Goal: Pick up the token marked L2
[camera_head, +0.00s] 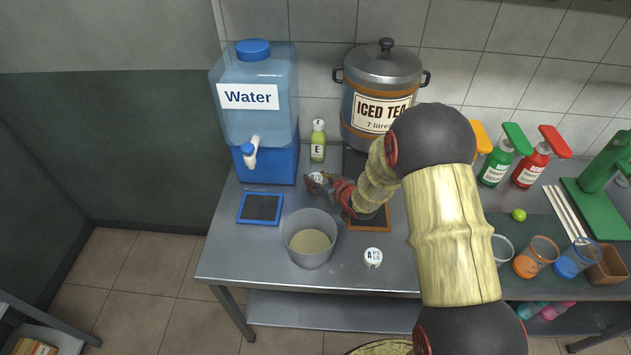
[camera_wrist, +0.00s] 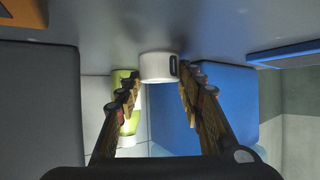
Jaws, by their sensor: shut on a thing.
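A small white round token (camera_head: 316,176) is at my gripper's fingertips, in front of the water dispenser. Its mark is small and partly covered; I cannot read it surely. My gripper (camera_head: 322,184) is shut on this token. In the wrist view, which looks upside down, the white token (camera_wrist: 157,67) sits between the two fingertips (camera_wrist: 159,74), with a dark mark on its side. It is at or close to the counter top; I cannot tell if it touches. A second white token (camera_head: 373,257) with small dark lettering lies on the front of the counter.
The water dispenser (camera_head: 253,115) and a green bottle (camera_head: 318,141) stand behind my gripper. The iced tea pot (camera_head: 380,75) is at its right. The counter's front left is clear.

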